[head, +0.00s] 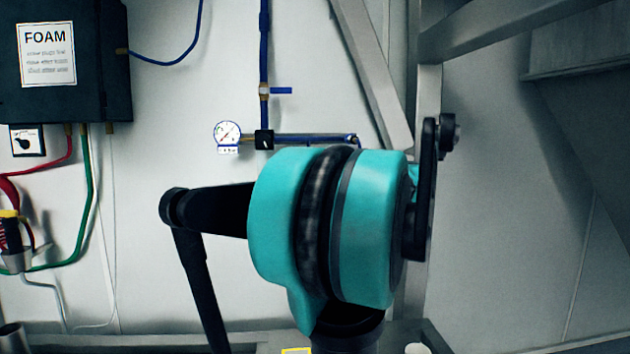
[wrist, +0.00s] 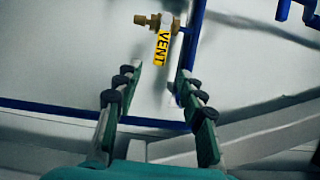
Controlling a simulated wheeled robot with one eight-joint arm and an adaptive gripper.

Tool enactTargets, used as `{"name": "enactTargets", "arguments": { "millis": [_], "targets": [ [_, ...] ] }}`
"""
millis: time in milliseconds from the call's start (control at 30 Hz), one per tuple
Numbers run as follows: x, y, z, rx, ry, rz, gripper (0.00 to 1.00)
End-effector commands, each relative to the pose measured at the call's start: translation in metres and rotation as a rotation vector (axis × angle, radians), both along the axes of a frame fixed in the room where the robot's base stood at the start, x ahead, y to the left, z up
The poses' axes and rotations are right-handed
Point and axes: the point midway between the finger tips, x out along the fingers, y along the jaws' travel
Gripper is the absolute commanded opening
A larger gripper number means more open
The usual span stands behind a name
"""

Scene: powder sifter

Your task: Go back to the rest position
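My gripper (wrist: 159,82) shows in the wrist view with its two dark green and black fingers apart, open, and nothing between them. Beyond the fingertips is a brass valve (wrist: 147,20) on a blue pipe. A yellow VENT tag (wrist: 163,46) hangs at this valve, near the fingertips in the picture. Whether the fingers touch the tag or pipe I cannot tell, but they do not hold it. In the head view my teal and black arm stands raised in the middle, and I cannot make out the gripper's fingers there.
In the head view a dark FOAM box (head: 100,80) hangs on the wall at upper left, with hoses below. A pressure gauge (head: 228,134) and blue pipe (head: 310,138) run behind my arm. Grey metal beams (head: 372,75) stand close behind and right of it.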

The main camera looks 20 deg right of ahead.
Motion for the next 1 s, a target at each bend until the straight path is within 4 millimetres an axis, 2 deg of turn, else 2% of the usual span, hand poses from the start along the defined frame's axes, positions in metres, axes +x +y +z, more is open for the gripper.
{"name": "enactTargets", "arguments": {
  "millis": [133, 200, 267, 367, 533, 667, 800, 867, 1000],
  "targets": [
    [0.000, 0.001, -0.001, -0.002, 0.002, 0.002, 0.40],
    [0.002, 0.008, -0.008, -0.014, 0.013, 0.014, 0.40],
    [0.003, 0.021, -0.020, -0.036, 0.036, 0.038, 0.40],
    [0.006, 0.056, -0.056, -0.103, 0.100, 0.104, 0.40],
    [-0.003, 0.133, -0.144, -0.278, 0.248, 0.261, 0.40],
    [-0.024, 0.187, -0.214, -0.430, 0.361, 0.383, 0.40],
    [-0.062, 0.235, -0.291, -0.616, 0.481, 0.516, 0.40],
    [-0.082, 0.251, -0.323, -0.704, 0.531, 0.571, 0.40],
    [-0.139, 0.277, -0.397, -0.934, 0.650, 0.698, 0.40]
  ]
}}
